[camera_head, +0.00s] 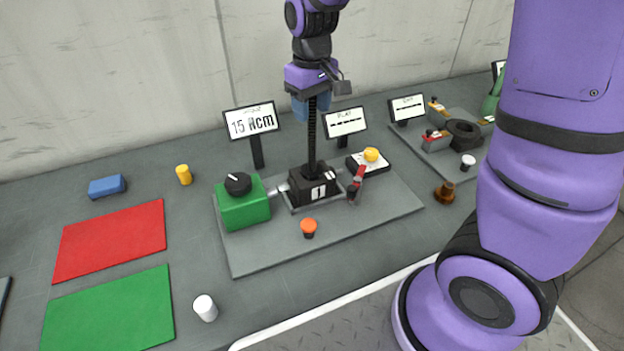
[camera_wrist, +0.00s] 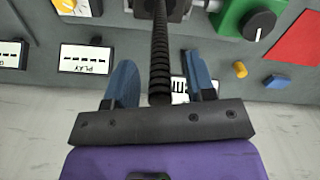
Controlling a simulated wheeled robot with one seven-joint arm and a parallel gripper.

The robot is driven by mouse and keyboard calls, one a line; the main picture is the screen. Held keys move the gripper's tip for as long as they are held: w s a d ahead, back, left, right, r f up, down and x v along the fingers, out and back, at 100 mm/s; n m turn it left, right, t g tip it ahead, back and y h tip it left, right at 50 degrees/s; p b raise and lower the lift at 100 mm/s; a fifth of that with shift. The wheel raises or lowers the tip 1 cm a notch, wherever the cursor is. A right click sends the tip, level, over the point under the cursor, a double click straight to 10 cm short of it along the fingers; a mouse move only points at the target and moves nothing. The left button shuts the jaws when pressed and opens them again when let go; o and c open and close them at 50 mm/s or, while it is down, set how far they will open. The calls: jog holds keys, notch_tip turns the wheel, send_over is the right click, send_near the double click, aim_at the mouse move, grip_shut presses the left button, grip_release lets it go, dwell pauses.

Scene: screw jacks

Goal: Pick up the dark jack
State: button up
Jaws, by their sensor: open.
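The dark jack shows in the head view as a black block (camera_head: 316,186) marked "1", with a tall black threaded screw (camera_head: 312,140) standing upright from it. My gripper (camera_head: 312,116) is above the block, at the screw's upper end, pointing down. In the wrist view the screw (camera_wrist: 160,50) runs between the two blue fingers of my gripper (camera_wrist: 158,62), with gaps on both sides. The fingers are open and hold nothing. The screw's top end is hidden by the gripper in the head view.
A green box (camera_head: 243,208) with a black knob stands left of the jack. A red-handled lever (camera_head: 356,184), an orange button (camera_head: 309,227) and a yellow button (camera_head: 371,155) are close by. A display sign (camera_head: 251,120) stands behind. Red (camera_head: 110,240) and green (camera_head: 108,312) mats lie left.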

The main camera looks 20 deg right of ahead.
jog(key=shift+f, duration=0.2)
jog(key=c, duration=0.9)
grip_shut()
jog(key=shift+r, duration=0.1)
dwell(0.3)
